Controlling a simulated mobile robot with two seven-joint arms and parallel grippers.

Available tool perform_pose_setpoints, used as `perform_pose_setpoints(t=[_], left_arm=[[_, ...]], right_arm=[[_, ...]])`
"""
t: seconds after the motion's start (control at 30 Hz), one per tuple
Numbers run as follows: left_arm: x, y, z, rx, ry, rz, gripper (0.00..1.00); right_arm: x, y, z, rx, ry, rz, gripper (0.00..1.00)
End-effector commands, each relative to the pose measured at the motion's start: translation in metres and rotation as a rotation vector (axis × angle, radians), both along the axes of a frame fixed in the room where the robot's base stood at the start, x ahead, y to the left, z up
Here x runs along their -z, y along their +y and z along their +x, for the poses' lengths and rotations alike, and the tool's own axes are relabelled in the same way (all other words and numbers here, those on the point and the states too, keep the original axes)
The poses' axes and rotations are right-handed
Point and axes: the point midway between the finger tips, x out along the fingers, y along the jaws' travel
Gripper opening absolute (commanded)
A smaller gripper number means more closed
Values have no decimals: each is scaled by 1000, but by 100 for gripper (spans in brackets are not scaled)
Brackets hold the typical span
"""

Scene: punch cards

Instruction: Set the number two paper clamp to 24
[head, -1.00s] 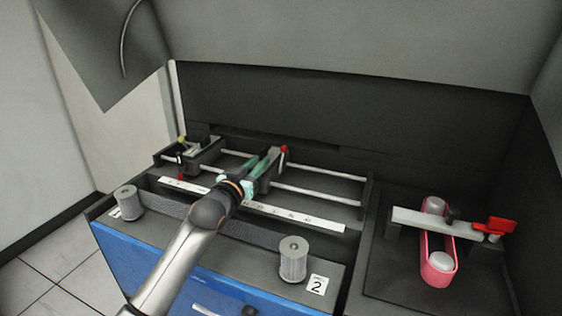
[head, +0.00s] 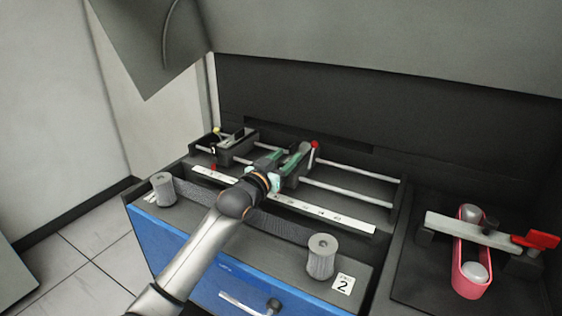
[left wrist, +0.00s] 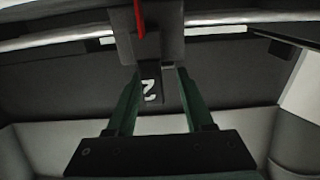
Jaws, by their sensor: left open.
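The number two paper clamp (left wrist: 150,88) is a dark grey block with a white 2 on it, seen in the left wrist view. Its red-tipped lever (head: 314,146) sticks up in the head view, where the clamp sits on two metal rails. My left gripper (head: 292,158) is at the clamp, with its green fingers apart. In the left wrist view the left gripper (left wrist: 159,74) has the numbered block between its fingertips; I cannot tell whether they touch it. A white scale strip (head: 350,222) runs in front of the rails; its numbers are too small to read. My right gripper is not in view.
Another clamp with a yellow knob (head: 217,131) is at the left end of the rails. Two grey spools (head: 321,257) stand on the front ledge. A pink belt device with a red handle (head: 536,240) is at the right. The rails right of the clamp are clear.

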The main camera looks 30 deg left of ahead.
Motion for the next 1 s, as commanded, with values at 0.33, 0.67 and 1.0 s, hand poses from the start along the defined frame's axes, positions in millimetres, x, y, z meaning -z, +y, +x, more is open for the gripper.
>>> perform_pose_setpoints(t=[0.33,0.67,1.0], left_arm=[[3,1,-41,1,2,1,52],[2,3,-100,0,1,1,52],[0,5,-124,-2,1,1,52]], right_arm=[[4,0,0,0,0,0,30],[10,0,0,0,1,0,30],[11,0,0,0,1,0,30]])
